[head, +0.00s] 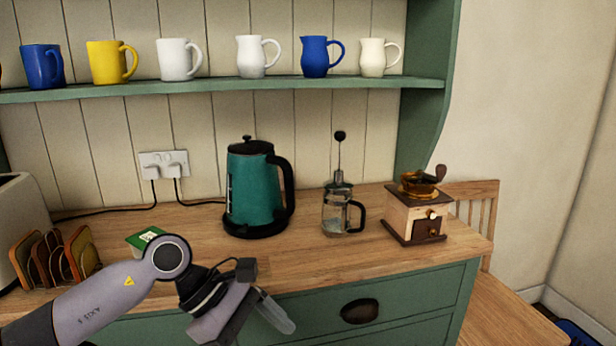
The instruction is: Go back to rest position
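My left arm comes in from the lower left, and its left gripper (272,312) hangs in front of the counter's front edge, above the green drawer front. A pale finger shows at its end, pointing down to the right. The rest of the gripper is hidden behind its own body, so I cannot tell whether it is open or shut. I see nothing clearly held in it. My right gripper is not in view.
On the wooden counter (300,260) stand a teal kettle (255,190), a French press (338,212), a coffee grinder (417,212), a toast rack (52,258) and a green-white box (146,239). Several mugs line the shelf (220,87) above. The counter's right front is clear.

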